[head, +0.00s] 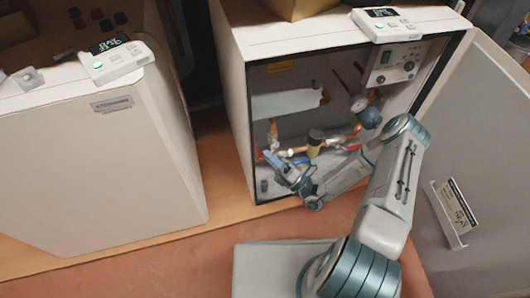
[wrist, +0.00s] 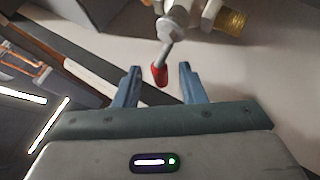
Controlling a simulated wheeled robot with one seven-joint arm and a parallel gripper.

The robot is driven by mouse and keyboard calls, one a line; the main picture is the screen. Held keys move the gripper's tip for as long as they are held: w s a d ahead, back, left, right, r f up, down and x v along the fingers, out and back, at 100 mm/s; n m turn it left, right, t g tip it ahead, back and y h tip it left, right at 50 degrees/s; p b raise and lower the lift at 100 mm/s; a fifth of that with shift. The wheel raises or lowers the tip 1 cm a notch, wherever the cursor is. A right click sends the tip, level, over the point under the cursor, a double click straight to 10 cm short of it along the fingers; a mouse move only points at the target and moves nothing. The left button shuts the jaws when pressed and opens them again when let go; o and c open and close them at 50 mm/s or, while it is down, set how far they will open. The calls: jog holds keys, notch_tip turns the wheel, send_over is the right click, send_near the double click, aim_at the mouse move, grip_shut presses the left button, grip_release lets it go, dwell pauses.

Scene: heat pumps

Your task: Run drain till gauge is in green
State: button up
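The open heat pump cabinet (head: 235,95) stands in the middle of the head view, with copper pipes and valves inside. In the wrist view a valve lever (wrist: 160,70) with a red tip hangs from a grey valve body beside a brass fitting (wrist: 232,20). My gripper (wrist: 158,68) is open, with its blue fingers on either side of the red tip and gaps showing. In the head view my gripper (head: 275,158) is low at the cabinet's left inside. A small round part (head: 358,104) on the pipes may be the gauge; no dial or colour is readable.
The cabinet door (head: 485,120) stands open at the right. A control panel (head: 393,65) is inside at the upper right. A second, closed cabinet (head: 100,165) stands at the left. Controllers (head: 388,25) and (head: 115,60) lie on the cabinet tops.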

jog(key=p+v, duration=0.1)
jog(key=v, duration=1.1)
jog(key=shift+p, duration=0.4)
dwell(0.8)
jog(key=w+a+r+n+g+p, duration=0.1)
jog(key=w+a+r, duration=0.1)
jog(key=a, duration=0.1)
jog(key=w+a+r+n+g+p, duration=0.1)
jog(key=w+a+r, duration=0.1)
jog(key=a, duration=0.2)
jog(key=w+a+r+g+y+p, duration=0.1)
jog(key=w+a+r+g, duration=0.1)
jog(key=a, duration=0.1)
jog(key=shift+w+a+r+n, duration=0.15)
jog(key=shift+w+r+n, duration=0.05)
jog(key=shift+w+n, duration=0.2)
grip_shut()
